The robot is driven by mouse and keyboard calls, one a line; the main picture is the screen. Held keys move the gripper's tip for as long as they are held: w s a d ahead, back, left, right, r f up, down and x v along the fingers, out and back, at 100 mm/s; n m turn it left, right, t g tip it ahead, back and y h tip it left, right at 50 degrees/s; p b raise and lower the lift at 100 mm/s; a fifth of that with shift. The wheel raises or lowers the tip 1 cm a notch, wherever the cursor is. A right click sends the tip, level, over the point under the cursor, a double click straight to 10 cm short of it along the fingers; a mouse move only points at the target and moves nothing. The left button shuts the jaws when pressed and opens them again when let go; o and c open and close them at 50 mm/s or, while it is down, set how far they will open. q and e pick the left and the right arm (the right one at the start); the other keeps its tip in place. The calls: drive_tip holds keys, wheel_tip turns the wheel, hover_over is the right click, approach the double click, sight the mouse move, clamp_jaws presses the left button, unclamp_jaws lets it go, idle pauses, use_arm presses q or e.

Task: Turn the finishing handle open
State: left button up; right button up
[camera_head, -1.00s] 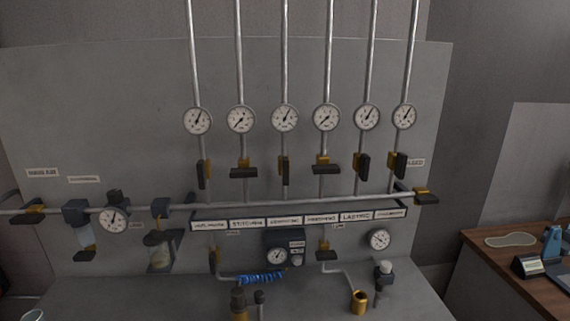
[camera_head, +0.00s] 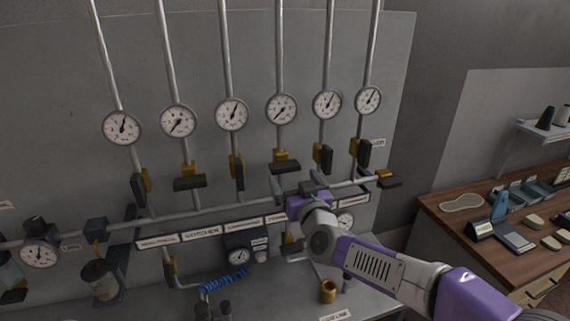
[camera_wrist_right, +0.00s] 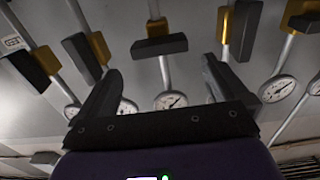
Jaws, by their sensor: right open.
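The fourth valve from the left in the head view has a dark handle (camera_head: 285,167) lying crosswise to its pipe, on a brass-coloured body. The fourth label (camera_head: 275,218) below seems to be the finishing one, but its text is blurred and partly covered. My right gripper (camera_head: 296,188) is just below this handle, with its purple wrist over the label strip. In the right wrist view the panel appears upside down; the crosswise handle (camera_wrist_right: 160,46) shows beyond and between the two spread fingers (camera_wrist_right: 160,68), which hold nothing. My left gripper is not in view.
Handles beside it, the third (camera_head: 238,170) and fifth (camera_head: 323,156), lie along their pipes. Round gauges (camera_head: 281,108) sit above. A horizontal pipe (camera_head: 215,210) runs below the valves. A brass cup (camera_head: 328,291) stands on the bench. A wooden desk (camera_head: 440,205) is at right.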

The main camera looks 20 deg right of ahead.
sight(287, 169)
drive_tip(key=shift+w+a+f+p, duration=0.1)
drive_tip(key=shift+w+p, duration=0.15)
drive_tip(key=shift+w, duration=1.35)
drive_tip(key=shift+w+f+p, duration=0.1)
drive_tip(key=shift+w+p, duration=0.1)
drive_tip(key=shift+w, duration=1.4)
drive_tip(key=shift+c, duration=0.5)
drive_tip(key=c, duration=0.7)
